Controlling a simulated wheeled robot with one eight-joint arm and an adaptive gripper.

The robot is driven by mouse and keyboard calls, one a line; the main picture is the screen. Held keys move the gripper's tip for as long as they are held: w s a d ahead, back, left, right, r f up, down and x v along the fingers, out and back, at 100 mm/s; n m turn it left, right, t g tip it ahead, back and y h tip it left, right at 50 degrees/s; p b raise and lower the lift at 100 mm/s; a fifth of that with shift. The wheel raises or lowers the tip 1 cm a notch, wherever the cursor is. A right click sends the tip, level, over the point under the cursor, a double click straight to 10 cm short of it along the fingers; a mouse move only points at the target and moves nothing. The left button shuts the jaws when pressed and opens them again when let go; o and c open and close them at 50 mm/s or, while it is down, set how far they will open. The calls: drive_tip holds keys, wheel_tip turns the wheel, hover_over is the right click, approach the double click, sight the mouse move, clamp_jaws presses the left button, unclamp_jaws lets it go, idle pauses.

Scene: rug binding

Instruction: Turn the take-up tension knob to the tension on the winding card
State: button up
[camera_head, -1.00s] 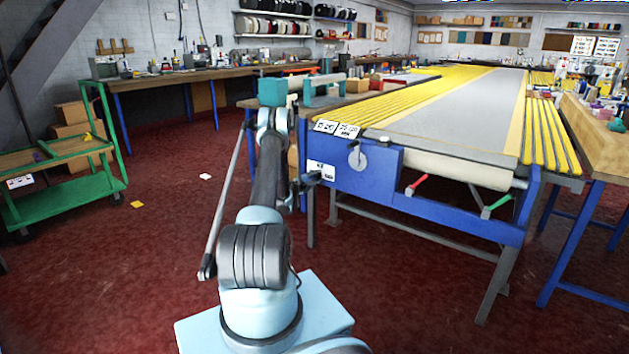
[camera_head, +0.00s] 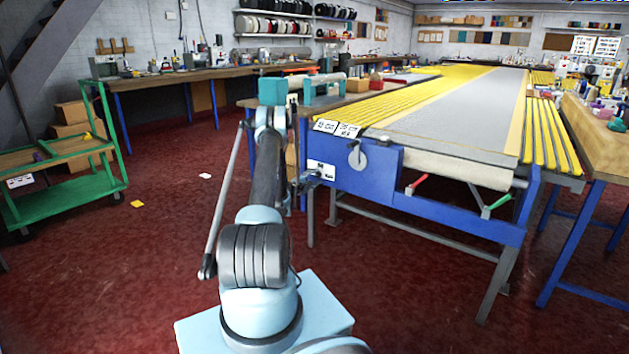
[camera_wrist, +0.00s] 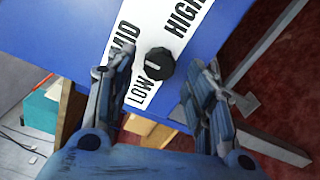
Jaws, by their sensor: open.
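The black take-up tension knob (camera_wrist: 159,64) sits on a white scale plate (camera_wrist: 181,17) marked LOW, MID and HIGH, on a blue panel. My gripper (camera_wrist: 157,70) is open, with one finger on each side of the knob; gaps show between the fingers and the knob. The knob's pointer cannot be made out. In the head view, my gripper (camera_head: 312,179) is at the blue table end, beside the white plate (camera_head: 321,169). Two white cards (camera_head: 325,126) (camera_head: 348,130) lie on the table corner; their print is too small to read, and I cannot tell which is the winding card.
The long table (camera_head: 440,200) has a roller (camera_head: 459,170), a red lever (camera_head: 417,184) and a green-handled lever (camera_head: 497,203) at its near end. A green cart (camera_head: 60,205) stands at the left. Red floor between the cart and my arm is mostly clear.

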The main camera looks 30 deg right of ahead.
drive_tip(key=v, duration=0.5)
drive_tip(key=shift+s+a, duration=0.15)
drive_tip(key=shift+a, duration=0.25)
